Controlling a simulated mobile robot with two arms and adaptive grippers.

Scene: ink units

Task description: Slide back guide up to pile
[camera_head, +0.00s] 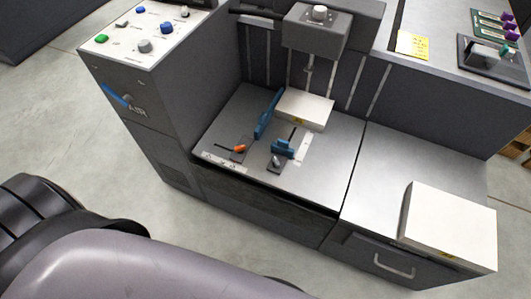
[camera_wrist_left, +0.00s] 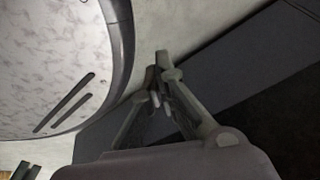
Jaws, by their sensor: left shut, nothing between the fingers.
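A small white paper pile (camera_head: 304,112) lies on the metal feed table (camera_head: 335,160) under the grey head of the machine. A short blue guide block (camera_head: 283,148), which looks like the back guide, stands on a dark slotted plate in front of the pile, with a gap between them. A silver knob (camera_head: 277,160) sits at its near side. A long blue side guide (camera_head: 267,115) stands along the pile's left side. My left gripper (camera_wrist_left: 157,88) shows in the left wrist view, fingers together and empty, beside a dark panel. My right gripper is not in view.
An orange-tipped lever (camera_head: 239,148) is left of the guide block. A control panel (camera_head: 145,35) with coloured knobs rises at the left. A larger white paper stack (camera_head: 452,222) stands on the right cabinet. My arm fills the lower left.

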